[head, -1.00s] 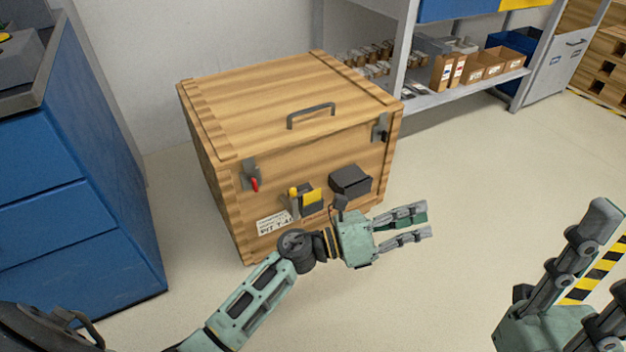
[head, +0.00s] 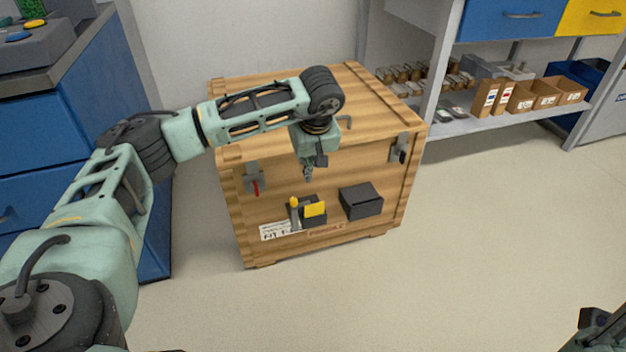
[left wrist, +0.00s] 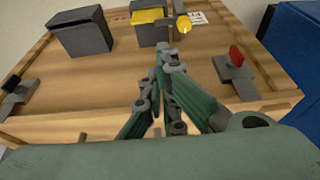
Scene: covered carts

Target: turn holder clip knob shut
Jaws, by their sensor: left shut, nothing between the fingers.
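The wooden crate (head: 340,238) has a small dark holder (head: 318,219) with a yellow piece (head: 315,208) low on its front face. An upright clip with a yellow knob (head: 294,201) stands at the holder's left side. In the left wrist view the holder (left wrist: 150,33) and the yellow-tipped knob (left wrist: 184,25) show beyond my fingers. My left gripper (head: 308,174) is shut and empty, pointing down in front of the crate face, above the holder and apart from the knob. It also shows in the left wrist view (left wrist: 167,58). Only a part of my right gripper (head: 598,318) shows, at the bottom right corner.
A latch with a red lever (head: 255,186) is at the crate's upper left, and a dark latch (head: 399,150) is at its upper right. A black box (head: 361,202) sits right of the holder. Blue drawers stand left, shelves (head: 470,122) behind right. The front floor is clear.

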